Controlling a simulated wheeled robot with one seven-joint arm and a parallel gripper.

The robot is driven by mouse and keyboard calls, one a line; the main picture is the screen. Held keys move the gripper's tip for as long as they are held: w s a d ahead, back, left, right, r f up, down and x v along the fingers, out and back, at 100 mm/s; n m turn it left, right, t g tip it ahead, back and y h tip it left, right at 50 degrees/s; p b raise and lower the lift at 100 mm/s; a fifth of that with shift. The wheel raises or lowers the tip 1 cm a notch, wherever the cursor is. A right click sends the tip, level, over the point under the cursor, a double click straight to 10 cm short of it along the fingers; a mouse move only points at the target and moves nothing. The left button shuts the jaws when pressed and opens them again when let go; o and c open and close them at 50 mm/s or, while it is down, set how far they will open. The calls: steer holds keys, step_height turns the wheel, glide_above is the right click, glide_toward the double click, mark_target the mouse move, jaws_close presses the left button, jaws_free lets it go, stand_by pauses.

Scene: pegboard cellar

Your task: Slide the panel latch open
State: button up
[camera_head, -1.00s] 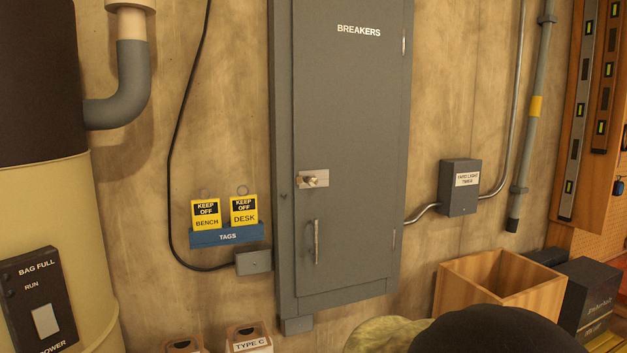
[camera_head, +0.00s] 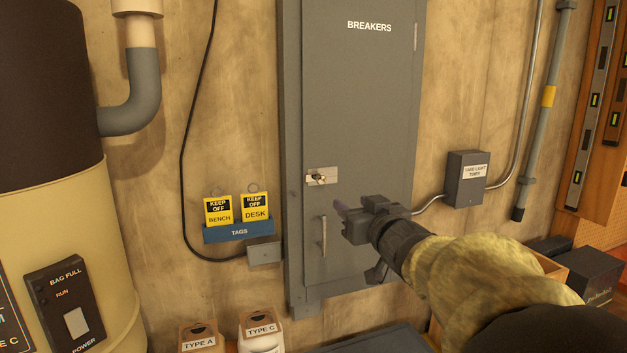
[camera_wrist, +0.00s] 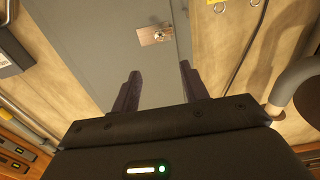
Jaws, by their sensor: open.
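The grey breaker panel (camera_head: 375,110), marked BREAKERS, stands closed against the wall. Its latch (camera_head: 321,176) is a small light metal plate with a brassy knob on the left side of the door. A vertical handle (camera_head: 323,237) is below it. My gripper (camera_head: 340,208) is in front of the door, to the right of and lower than the latch, apart from it. In the wrist view the two dark fingers of my gripper (camera_wrist: 158,85) are spread with nothing between them. The latch (camera_wrist: 155,36) shows beyond the fingertips there.
A blue tag holder (camera_head: 238,233) with two yellow tags hangs left of the panel. A wooden box (camera_head: 553,267) and a dark box (camera_head: 592,277) are low at right, partly behind my arm.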

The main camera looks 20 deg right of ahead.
mark_target(322, 179)
steer(key=shift+w, duration=0.1)
steer(key=w+p, duration=0.5)
steer(key=w, duration=1.2)
steer(key=shift+w, duration=0.1)
jaws_close()
